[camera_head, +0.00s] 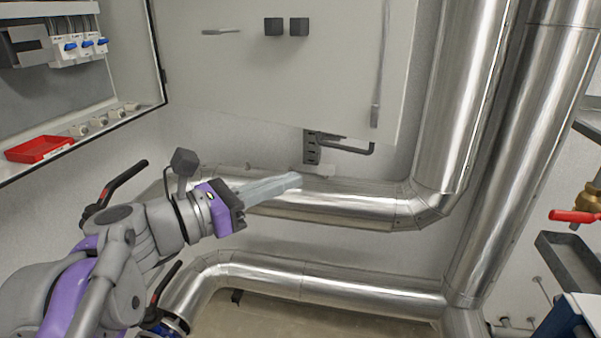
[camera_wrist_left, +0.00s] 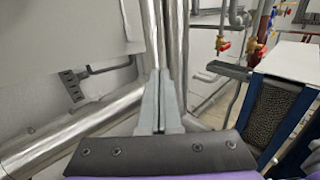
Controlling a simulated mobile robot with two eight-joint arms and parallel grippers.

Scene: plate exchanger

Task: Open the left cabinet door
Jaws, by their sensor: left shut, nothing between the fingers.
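A pale cabinet door panel (camera_head: 330,75) fills the upper middle of the head view, and part of it shows at the upper left of the left wrist view (camera_wrist_left: 70,30). It stands to the right of an open cabinet (camera_head: 50,85), whose interior is visible. A thin vertical rod (camera_head: 380,60) runs near the panel's right edge. I cannot tell whether this panel is the left door. My left gripper (camera_head: 296,180) is shut and empty, below the panel and apart from it, in front of a pipe. Its closed fingers also show in the left wrist view (camera_wrist_left: 161,78). My right gripper is out of view.
Large shiny pipes (camera_head: 470,120) rise at the right, and others (camera_head: 340,205) run across below the panel. A dark wall bracket (camera_head: 312,147) sits under the panel. A red tray (camera_head: 40,149) lies in the cabinet. A red valve handle (camera_head: 574,216) is at far right.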

